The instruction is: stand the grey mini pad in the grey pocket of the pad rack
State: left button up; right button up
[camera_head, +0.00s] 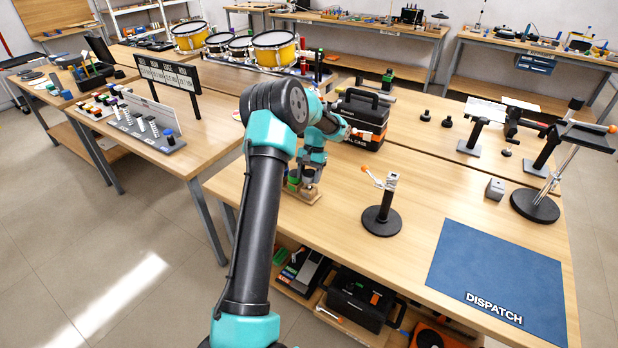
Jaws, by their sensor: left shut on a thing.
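A small wooden rack (312,198) with coloured pockets stands at the left edge of the main table, mostly behind my left arm. Green and red parts show on it. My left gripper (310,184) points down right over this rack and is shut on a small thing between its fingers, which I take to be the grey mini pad. The pad is too small and too covered to make out clearly. Whether it is inside a pocket or above it, I cannot tell. The grey pocket cannot be picked out. My right gripper is not in view.
A black stand (382,219) with a round base stands right of the rack. A black tool case (362,117) is behind it. A blue dispatch mat (490,262) lies at the front right. The table between stand and mat is clear.

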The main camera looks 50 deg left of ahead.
pick_arm(q)
jog(key=shift+r, duration=0.55)
jog(key=shift+f, duration=1.5)
dwell(1.4)
jog(key=o, duration=1)
jog(key=shift+o, duration=0.2)
jog(key=v, duration=1.7)
jog(key=shift+r, duration=0.25)
jog(key=shift+w+d, duration=0.15)
